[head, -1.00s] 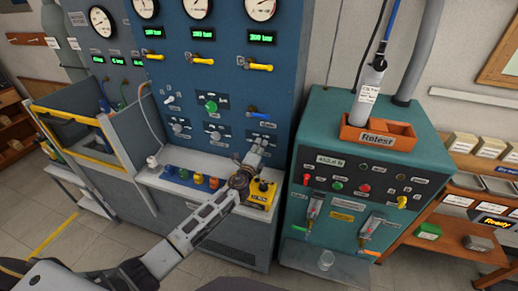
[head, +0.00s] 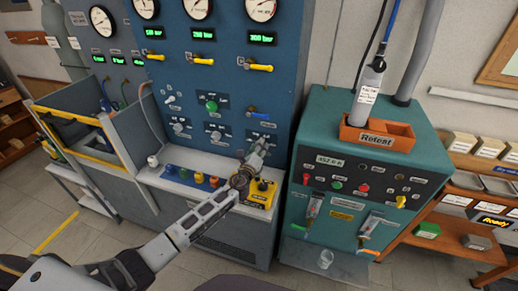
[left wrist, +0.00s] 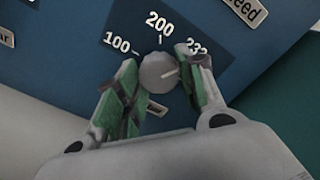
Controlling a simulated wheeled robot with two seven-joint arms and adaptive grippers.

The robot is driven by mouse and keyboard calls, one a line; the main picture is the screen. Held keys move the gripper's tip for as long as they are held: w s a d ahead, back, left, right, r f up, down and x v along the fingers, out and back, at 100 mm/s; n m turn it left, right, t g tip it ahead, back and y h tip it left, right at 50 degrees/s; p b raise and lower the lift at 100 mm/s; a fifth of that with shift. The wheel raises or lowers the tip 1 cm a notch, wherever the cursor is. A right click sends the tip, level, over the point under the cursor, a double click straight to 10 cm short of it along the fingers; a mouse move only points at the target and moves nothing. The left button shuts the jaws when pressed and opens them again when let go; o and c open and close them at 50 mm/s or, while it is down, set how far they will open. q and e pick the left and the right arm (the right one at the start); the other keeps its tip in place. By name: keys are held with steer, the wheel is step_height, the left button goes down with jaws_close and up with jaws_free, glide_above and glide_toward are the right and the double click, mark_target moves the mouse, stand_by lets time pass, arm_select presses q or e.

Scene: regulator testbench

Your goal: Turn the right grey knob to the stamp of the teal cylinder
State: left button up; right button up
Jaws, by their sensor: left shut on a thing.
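The right grey knob (left wrist: 156,73) shows in the left wrist view, on a dark blue plate stamped 100, 200 and a third number at right that a fingertip partly covers. The knob's pale pointer line points right and slightly up, to the covered number's side. My left gripper (left wrist: 160,80) is shut on the knob, with green pads on both sides. My right gripper is not in view.
Two more grey knobs (head: 180,128) (head: 215,135) sit left of my gripper on the blue panel (head: 225,85). A yellow box (head: 262,193) stands on the ledge below my gripper. The teal bench (head: 330,115) to the right carries an orange tray (head: 375,137) with a labelled pale cylinder (head: 370,82).

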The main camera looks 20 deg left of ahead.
arm_select(q)
steer(key=shift+f, duration=0.15)
steer(key=o, duration=1)
steer(key=shift+s, duration=0.2)
steer(key=shift+s+a, duration=0.2)
steer(key=shift+s, duration=5.6)
steer(key=shift+s, duration=0.1)
